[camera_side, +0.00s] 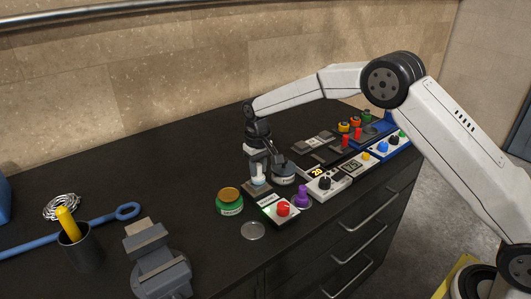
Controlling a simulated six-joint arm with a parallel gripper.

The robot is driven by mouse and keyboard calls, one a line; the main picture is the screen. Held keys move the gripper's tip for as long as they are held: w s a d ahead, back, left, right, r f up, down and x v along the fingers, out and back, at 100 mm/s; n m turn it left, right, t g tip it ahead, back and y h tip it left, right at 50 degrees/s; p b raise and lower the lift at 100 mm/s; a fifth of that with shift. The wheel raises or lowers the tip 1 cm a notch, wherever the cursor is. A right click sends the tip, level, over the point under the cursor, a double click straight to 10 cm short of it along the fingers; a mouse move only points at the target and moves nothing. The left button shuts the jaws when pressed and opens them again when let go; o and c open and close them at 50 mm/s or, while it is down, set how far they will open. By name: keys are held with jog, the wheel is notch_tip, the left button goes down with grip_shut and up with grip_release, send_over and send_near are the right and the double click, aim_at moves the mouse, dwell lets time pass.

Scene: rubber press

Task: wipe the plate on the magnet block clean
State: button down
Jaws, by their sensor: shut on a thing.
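My gripper (259,172) points down over the middle of the bench and is shut on a small pale wiper (258,181), which is mostly hidden between the fingers. The wiper's lower end is at or just above a small flat brownish plate (257,190); I cannot tell whether they touch. The plate seems to lie on a low dark block, which I take for the magnet block, mostly hidden. Any dirt on the plate is too small to make out.
Close around are a green jar with an orange-brown top (230,201), a grey round tin (284,172), a red-knobbed box (281,210), a purple piece (302,195) and a clear dish (253,231). Control boxes (328,185) stand right; a vise (158,262) stands front left.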

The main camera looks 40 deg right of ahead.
jog(key=shift+d, duration=1.25)
jog(key=a, duration=0.6)
jog(key=shift+s+a, duration=0.2)
jog(key=shift+a, duration=0.05)
notch_tip(320, 180, up, 8)
jog(key=shift+d, duration=0.15)
jog(key=shift+r, duration=0.1)
